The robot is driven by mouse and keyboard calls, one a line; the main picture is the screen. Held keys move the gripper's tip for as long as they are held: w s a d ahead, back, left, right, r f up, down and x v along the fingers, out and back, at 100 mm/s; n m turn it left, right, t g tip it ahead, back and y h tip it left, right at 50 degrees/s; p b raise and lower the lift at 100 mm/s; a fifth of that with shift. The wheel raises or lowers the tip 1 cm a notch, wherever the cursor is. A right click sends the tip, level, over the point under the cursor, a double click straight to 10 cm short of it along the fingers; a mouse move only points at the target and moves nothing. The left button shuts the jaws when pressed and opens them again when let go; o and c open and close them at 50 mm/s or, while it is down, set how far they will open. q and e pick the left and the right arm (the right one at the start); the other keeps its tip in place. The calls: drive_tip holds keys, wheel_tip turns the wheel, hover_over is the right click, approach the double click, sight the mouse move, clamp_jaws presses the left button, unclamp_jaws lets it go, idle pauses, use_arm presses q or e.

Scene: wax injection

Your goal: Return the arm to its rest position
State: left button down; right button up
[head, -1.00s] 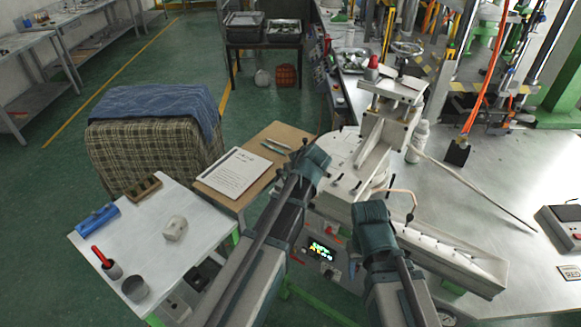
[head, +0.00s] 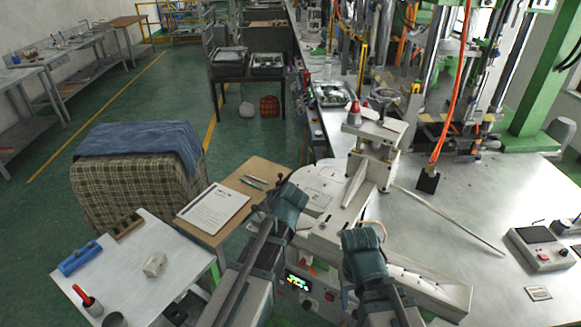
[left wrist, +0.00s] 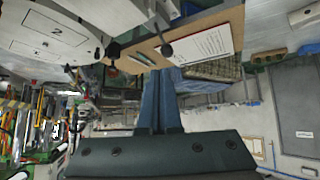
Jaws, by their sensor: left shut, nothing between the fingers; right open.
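My two arms come up side by side from the bottom of the head view. My right gripper (head: 365,240) is at the end of the right-hand arm, in front of the white wax machine (head: 340,215); it is open and holds nothing that I can see. My left arm ends to the left of it, near the wooden board; its fingers are hard to make out there. In the left wrist view my left gripper (left wrist: 158,78) shows as two blue-grey fingers side by side, shut and empty.
A white side table (head: 130,290) at lower left bears a blue block (head: 78,258), a brown block, a small white part and a red-handled tool. A paper sheet (head: 212,207) lies on the wooden board. A cloth-covered stack (head: 130,190) stands behind. Green floor is free at left.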

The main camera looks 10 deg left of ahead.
use_arm(q)
drive_tip(key=s+d+f+m+g+h+b, duration=0.2)
drive_tip(key=s+d+f+m, duration=0.4)
drive_tip(key=s, duration=0.5)
drive_tip(key=s+d+f+m+g+h+b, duration=0.2)
drive_tip(key=s+d+f+m+g+b, duration=0.3)
drive_tip(key=s+d, duration=0.5)
wheel_tip(320, 180, down, 2)
drive_tip(key=shift+s+d+f+m+h, duration=0.15)
drive_tip(key=shift+s+d+m+h, duration=0.2)
drive_tip(key=shift+s+m, duration=0.45)
drive_tip(key=shift+w, duration=0.15)
idle(1.0)
